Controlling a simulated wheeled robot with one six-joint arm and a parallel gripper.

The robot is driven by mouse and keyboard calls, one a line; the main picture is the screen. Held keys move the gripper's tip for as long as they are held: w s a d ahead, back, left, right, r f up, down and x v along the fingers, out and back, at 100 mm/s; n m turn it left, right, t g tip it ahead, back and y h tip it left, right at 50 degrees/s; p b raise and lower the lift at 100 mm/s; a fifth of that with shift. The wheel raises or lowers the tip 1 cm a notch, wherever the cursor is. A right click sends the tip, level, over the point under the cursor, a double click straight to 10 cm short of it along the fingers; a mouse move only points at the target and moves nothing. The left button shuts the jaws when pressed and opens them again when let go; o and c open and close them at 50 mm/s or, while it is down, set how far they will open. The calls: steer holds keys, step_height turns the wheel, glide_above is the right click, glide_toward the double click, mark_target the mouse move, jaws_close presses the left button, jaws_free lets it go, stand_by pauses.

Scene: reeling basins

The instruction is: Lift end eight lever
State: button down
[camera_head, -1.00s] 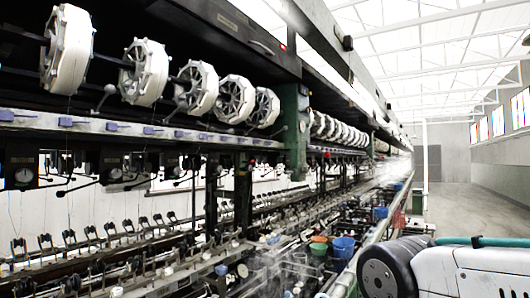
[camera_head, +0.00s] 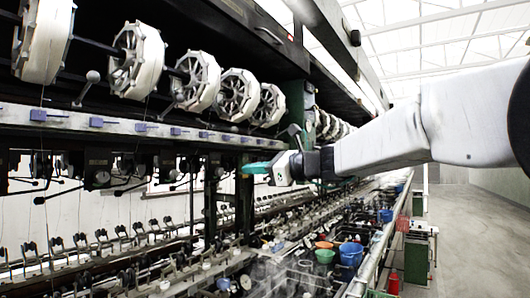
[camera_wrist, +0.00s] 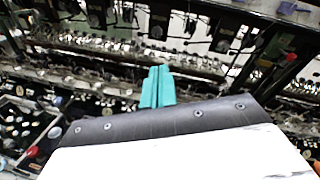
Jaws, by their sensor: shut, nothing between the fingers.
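My gripper (camera_head: 255,168) is shut and empty, its teal fingers pointing left in front of the reeling machine. In the wrist view its fingers (camera_wrist: 158,86) lie together. Ball-ended levers, such as a grey-knobbed lever (camera_head: 93,76), stick out beside the white reels. Black ball-ended levers, one of them at the lower left (camera_head: 40,200), hang below the rail. I cannot tell which is the end eight lever; no label is readable. My gripper appears apart from all of them.
A row of white reels (camera_head: 136,58) runs above a rail (camera_head: 120,122) with blue clips. A green post (camera_head: 300,105) stands close behind my arm. Basins with a blue tub (camera_head: 351,254) lie below. The aisle floor (camera_head: 470,235) at right is clear.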

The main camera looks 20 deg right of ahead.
steer(key=w+d+r+m+t, duration=0.4)
steer(key=w+d+r+m, duration=0.2)
steer(key=x, duration=1.2)
steer(key=shift+a+f, duration=0.2)
steer(key=shift+f, duration=0.15)
steer(key=shift+r, duration=0.1)
steer(key=shift+r, duration=0.4)
